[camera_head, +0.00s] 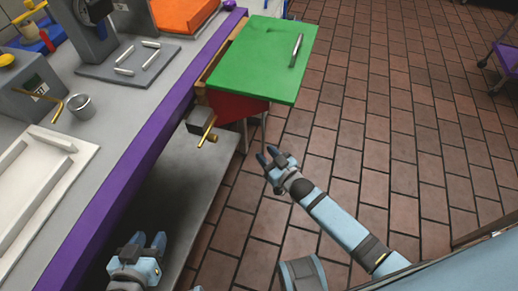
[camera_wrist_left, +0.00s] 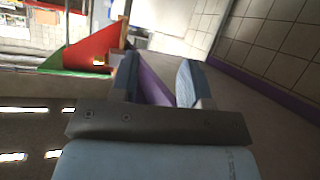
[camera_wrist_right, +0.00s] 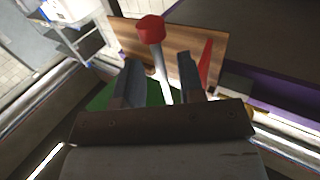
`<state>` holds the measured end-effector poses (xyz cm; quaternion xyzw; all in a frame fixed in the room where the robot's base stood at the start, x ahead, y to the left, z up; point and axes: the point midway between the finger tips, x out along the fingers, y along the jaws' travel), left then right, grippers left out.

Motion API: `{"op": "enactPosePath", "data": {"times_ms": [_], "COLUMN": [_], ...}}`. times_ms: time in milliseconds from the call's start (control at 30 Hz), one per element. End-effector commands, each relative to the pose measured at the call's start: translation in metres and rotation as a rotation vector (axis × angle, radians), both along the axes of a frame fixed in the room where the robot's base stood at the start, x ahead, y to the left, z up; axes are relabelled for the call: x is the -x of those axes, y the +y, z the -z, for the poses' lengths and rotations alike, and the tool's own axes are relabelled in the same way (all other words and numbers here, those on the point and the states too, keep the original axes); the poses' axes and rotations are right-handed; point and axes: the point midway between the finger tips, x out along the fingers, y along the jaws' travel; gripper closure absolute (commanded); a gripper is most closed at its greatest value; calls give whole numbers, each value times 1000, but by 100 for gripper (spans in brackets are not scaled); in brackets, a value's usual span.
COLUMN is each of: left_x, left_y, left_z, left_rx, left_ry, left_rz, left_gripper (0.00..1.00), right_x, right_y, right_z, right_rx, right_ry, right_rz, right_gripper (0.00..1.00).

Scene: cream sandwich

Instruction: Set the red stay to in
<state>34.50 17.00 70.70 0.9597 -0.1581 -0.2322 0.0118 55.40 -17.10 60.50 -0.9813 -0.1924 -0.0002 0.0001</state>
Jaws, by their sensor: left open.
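The red stay (camera_head: 238,106) shows as a red panel under the green board (camera_head: 262,60), whose top hides most of it. In the left wrist view the stay (camera_wrist_left: 88,44) is a red triangle against the green board's underside (camera_wrist_left: 75,72). In the right wrist view a thin red edge (camera_wrist_right: 206,64) stands near a wooden panel, and a red knob (camera_wrist_right: 150,28) on a grey rod lies beyond the fingers. My right gripper (camera_head: 276,157) is open, empty, below and in front of the board. My left gripper (camera_head: 148,243) is open and empty beside the counter, apart from the stay.
A grey block with a brass handle (camera_head: 208,130) sits at the counter's side near the stay. A silver utensil (camera_head: 297,50) lies on the board. The purple counter edge (camera_head: 145,140) runs along the left, above a lower shelf (camera_head: 180,190).

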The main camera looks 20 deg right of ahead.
Motion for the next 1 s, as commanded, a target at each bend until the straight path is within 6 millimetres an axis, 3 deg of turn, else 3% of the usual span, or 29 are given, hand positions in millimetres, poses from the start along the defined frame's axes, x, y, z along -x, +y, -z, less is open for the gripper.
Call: {"op": "enactPosePath", "data": {"times_ms": [233, 600, 767, 1000], "left_x": [-3, -6, -6, -5], "left_y": [-4, -4, -4, -4], "left_z": [-7, -13, -12, -10], "left_rx": [22, 25, 24, 22], "left_ry": [-33, -58, -56, -51], "left_rz": [3, 9, 10, 10], "left_gripper": [57, 57, 57, 57], "right_x": [-29, -34, -34, -34], "right_y": [13, 15, 14, 14], "right_z": [1, 0, 0, 0], "right_rx": [1, 0, 0, 0], "right_ry": [1, 1, 1, 1], "right_rz": [-1, -1, 0, 0], "right_gripper": [64, 64, 99, 100]}}
